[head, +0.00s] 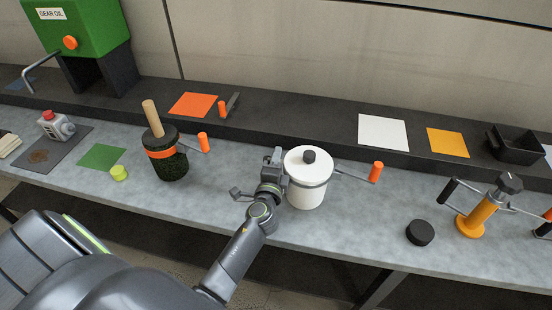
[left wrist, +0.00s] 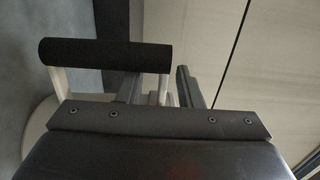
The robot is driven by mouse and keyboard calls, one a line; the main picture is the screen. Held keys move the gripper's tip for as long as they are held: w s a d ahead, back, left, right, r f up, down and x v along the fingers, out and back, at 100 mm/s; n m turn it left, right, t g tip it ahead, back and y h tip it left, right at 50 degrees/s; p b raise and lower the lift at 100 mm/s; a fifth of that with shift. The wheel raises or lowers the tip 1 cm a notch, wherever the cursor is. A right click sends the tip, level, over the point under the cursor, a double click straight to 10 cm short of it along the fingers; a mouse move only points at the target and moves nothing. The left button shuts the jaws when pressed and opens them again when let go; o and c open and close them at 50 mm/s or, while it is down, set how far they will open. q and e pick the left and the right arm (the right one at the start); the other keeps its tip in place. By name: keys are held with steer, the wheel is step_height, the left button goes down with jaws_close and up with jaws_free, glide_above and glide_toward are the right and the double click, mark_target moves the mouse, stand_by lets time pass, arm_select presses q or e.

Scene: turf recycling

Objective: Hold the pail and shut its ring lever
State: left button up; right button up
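The white pail (head: 306,194) stands upright on the grey bench, with its lid on and a black knob on top. A metal ring circles its upper part. The ring's lever, with an orange grip (head: 376,172), sticks out to the right, away from the pail wall. My left gripper (head: 273,158) is at the pail's left side. In the left wrist view a black bar handle (left wrist: 105,54) on pale brackets stands beside the fingers (left wrist: 160,88). The fingers look apart, one partly behind the handle; no firm grip shows. My right gripper is out of view.
Left of the pail stands a dark green canister (head: 166,164) with an orange band and its own orange-tipped lever. To the right are a black puck (head: 420,232) and a yellow pump-like tool (head: 472,222). The bench between pail and puck is clear.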

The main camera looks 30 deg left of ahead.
arm_select(q)
steer(key=shift+d+r, duration=0.1)
steer(key=shift+c, duration=0.2)
jaws_close()
steer(key=shift+s, duration=0.1)
stand_by(1.2)
